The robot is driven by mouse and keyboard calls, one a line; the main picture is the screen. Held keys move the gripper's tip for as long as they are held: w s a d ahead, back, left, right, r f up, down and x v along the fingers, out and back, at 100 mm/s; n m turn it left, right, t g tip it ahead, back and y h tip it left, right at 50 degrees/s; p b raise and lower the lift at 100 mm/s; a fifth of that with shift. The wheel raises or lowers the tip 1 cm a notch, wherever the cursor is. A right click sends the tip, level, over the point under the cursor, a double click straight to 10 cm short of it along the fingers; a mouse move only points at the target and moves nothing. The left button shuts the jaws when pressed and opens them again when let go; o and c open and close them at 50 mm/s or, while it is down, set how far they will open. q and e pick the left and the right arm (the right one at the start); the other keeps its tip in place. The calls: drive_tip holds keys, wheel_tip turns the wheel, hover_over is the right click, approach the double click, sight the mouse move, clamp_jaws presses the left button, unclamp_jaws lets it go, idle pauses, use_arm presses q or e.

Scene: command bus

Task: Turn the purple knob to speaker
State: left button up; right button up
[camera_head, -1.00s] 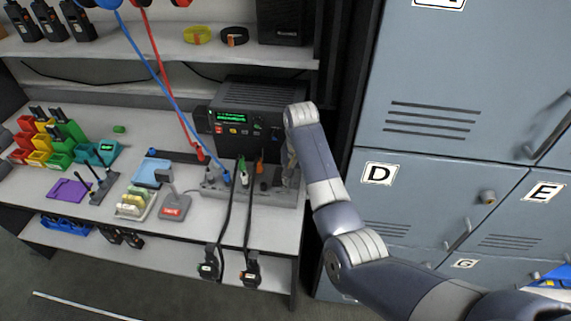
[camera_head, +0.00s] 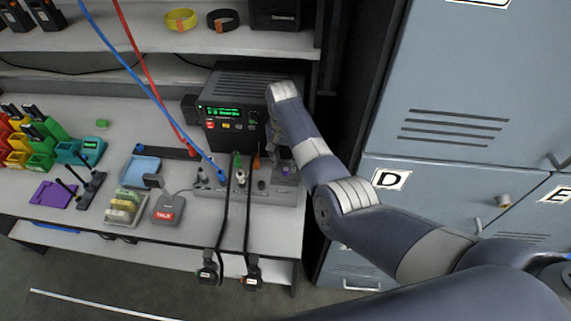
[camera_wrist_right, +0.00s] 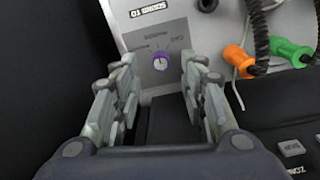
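The purple knob (camera_wrist_right: 161,61) sits on a light grey panel in the right wrist view, with dial marks and small lettering around it. The lettering and the exact pointer direction are too small to read surely. The knob also shows small in the head view (camera_head: 286,169), at the right end of the grey panel (camera_head: 268,196). My right gripper (camera_wrist_right: 159,76) is open, with one finger on each side of the knob and a gap on both sides. In the head view my right gripper (camera_head: 279,155) is partly hidden by its own arm. My left gripper is out of view.
A black radio (camera_head: 240,112) stands behind the panel. Orange (camera_wrist_right: 237,61) and green (camera_wrist_right: 290,50) cable plugs lie right of the knob in the wrist view. Blue and red cables hang in front of the shelf. Grey lockers (camera_head: 440,110) stand to the right.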

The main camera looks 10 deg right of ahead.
sight(286, 169)
drive_tip(key=f, duration=0.2)
drive_tip(key=shift+w+f, duration=0.2)
drive_tip(key=shift+f, duration=0.75)
drive_tip(key=shift+s+f, duration=0.1)
drive_tip(key=shift+f, duration=0.1)
drive_tip(key=shift+c, duration=1.1)
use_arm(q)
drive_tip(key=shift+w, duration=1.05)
use_arm(e)
clamp_jaws()
